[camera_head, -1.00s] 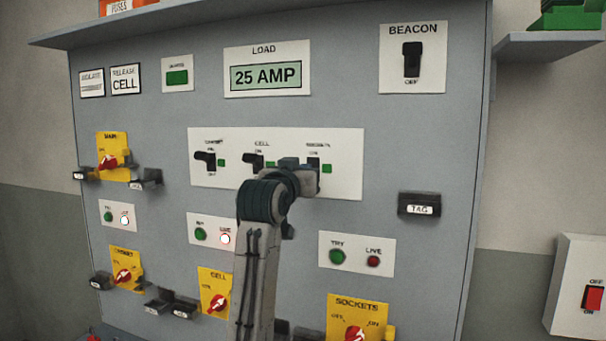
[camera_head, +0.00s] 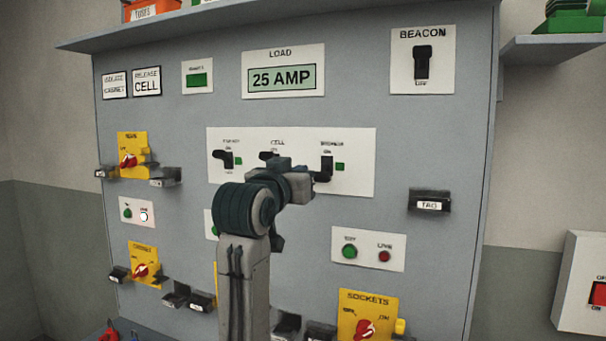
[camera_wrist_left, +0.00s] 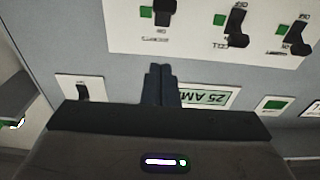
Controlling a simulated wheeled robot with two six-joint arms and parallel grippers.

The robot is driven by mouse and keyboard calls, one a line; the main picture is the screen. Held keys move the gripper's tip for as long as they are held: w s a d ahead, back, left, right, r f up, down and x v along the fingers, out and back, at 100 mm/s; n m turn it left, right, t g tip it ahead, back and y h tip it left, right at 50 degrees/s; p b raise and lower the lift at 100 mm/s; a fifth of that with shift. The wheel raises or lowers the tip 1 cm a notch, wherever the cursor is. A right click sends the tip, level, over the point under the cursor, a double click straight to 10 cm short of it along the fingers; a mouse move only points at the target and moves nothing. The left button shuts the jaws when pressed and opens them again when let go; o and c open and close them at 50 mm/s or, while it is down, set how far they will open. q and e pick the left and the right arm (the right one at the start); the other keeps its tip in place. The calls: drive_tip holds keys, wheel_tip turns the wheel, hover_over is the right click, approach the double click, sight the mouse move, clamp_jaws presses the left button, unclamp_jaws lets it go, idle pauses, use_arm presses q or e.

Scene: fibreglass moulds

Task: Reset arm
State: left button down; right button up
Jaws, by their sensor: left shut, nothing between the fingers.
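My left arm rises from the bottom of the head view in front of the grey switch panel (camera_head: 400,120). Its gripper (camera_head: 302,183) is over the lower part of the white three-switch plate (camera_head: 360,145) and partly hides the middle switch. In the left wrist view the two dark fingers of the gripper (camera_wrist_left: 160,84) are together, with nothing between them. The three-switch plate (camera_wrist_left: 190,45) shows upside down beyond them. I cannot tell whether the fingertips touch the panel. My right gripper is not in view.
The "25 AMP" display (camera_head: 283,78) and beacon switch (camera_head: 422,62) are above. Yellow rotary switches, such as the sockets one (camera_head: 368,318), and dark tag holders (camera_head: 429,201) stick out around the arm. A shelf (camera_head: 555,47) juts out at upper right.

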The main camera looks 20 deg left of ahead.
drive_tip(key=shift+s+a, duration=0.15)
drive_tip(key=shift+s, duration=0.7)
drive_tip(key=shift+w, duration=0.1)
